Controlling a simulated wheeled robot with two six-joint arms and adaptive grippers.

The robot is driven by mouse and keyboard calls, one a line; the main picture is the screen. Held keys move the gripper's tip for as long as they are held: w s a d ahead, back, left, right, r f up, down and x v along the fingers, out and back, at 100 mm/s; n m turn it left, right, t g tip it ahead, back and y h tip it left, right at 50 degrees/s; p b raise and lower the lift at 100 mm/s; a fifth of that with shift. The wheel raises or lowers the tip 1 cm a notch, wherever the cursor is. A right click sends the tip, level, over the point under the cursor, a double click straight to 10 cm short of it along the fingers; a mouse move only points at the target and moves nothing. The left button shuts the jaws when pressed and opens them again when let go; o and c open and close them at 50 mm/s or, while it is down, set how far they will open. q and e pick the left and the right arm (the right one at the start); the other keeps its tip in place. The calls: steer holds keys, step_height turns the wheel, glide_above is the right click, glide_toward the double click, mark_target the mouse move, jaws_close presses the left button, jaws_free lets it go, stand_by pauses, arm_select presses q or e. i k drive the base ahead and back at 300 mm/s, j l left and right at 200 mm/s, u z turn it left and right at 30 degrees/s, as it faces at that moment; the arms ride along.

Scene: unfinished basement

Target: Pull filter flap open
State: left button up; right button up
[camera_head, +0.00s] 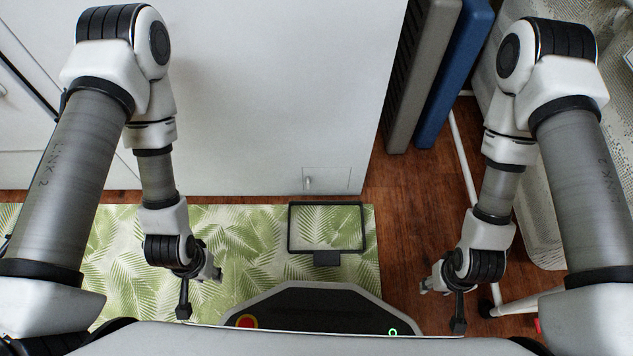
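The filter flap (338,181) is a small square panel low in the right corner of the front of a large white appliance (280,85). It looks flush with the front and closed. A small light knob or handle (308,183) shows at its left side. My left gripper (205,274) is to the left of the flap and nearer to me, over the leaf-patterned mat. My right gripper (436,284) is to the right of the flap and nearer to me, over the wooden floor. Both are apart from the flap. Their fingers are too small and foreshortened to tell open from shut.
A green leaf-patterned mat (245,240) lies before the appliance. Grey (420,70) and blue (455,70) folded panels stand right of it. A white tubular frame (462,150) and a pale textured basket-like object (545,215) are at the right. White cabinet fronts (35,140) stand left.

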mark_target(315, 178)
steer(key=k+l+z, duration=0.3)
steer(key=k+l, duration=0.25)
steer(key=k, duration=0.2)
steer(key=l, duration=0.45)
steer(key=i+l, duration=0.1)
steer(key=l, duration=0.35)
